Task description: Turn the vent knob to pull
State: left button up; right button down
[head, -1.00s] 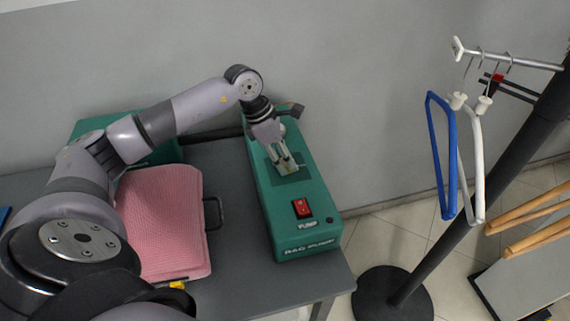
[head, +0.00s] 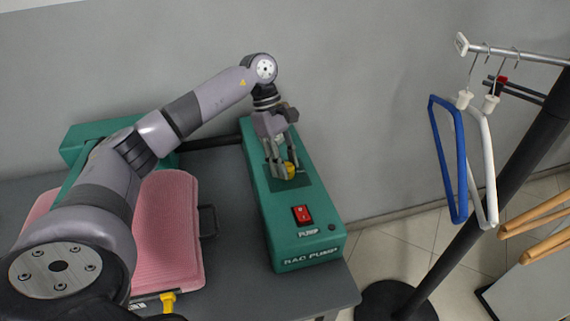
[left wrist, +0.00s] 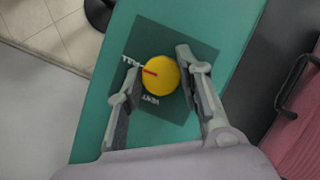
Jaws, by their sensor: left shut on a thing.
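The vent knob is a round yellow knob (head: 291,169) on a dark square panel on top of the green vacuum pump (head: 309,237). In the left wrist view the yellow knob (left wrist: 161,76) has a red mark pointing left, towards a small white label. In the left wrist view the left gripper (left wrist: 153,79) is shut on the knob. My right gripper is not in view.
A red switch (head: 302,214) sits at the pump's front. A pink padded press (head: 170,230) with a dark handle is left of the pump on the grey table (head: 235,275). A rack with blue (head: 452,160) and white hangers stands at the right.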

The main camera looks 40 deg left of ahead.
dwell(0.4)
pick_arm(q)
jog(key=o, duration=1.2)
jog(key=shift+c, duration=0.2)
jog(key=v, duration=1.2)
jog(key=shift+w, duration=0.15)
